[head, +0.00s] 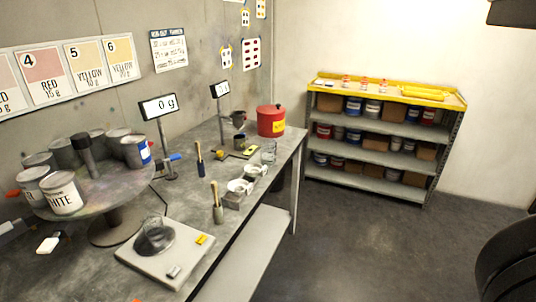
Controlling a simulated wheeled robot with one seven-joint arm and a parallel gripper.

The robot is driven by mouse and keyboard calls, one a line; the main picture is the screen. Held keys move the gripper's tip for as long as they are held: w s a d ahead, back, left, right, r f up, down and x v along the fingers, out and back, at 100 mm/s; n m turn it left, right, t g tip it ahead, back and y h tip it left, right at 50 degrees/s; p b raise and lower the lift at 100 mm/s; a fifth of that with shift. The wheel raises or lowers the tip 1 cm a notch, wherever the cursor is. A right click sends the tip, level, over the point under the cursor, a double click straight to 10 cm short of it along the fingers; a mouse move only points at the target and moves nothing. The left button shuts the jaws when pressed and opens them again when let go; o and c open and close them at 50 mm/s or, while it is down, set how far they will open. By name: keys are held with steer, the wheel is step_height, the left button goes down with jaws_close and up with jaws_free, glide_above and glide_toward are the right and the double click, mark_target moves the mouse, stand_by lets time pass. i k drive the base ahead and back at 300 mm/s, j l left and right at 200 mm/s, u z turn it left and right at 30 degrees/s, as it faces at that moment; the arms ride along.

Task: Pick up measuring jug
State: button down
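A small clear vessel (268,153), which looks like the measuring jug, stands on the grey workbench (262,190) near its far right edge, in front of the red can. It is small in the picture, and I cannot make out a handle or markings. Another see-through, dark-looking container (155,237) sits on the pale scale (185,262) at the near end of the bench; I cannot tell its kind. My gripper is not visible; only dark rounded parts, probably of my arm, show at the right edge.
A red can (271,120), white cups (240,186) and brushes (217,205) stand near the clear vessel. A turntable (115,195) carries several paint tins. A yellow-topped shelf (385,92) stands against the back wall. The floor (370,240) right of the bench is clear.

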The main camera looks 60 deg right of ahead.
mark_target(270, 150)
steer(key=l, duration=1.35)
steer(key=i+l, duration=0.15)
steer(key=l, duration=1.2)
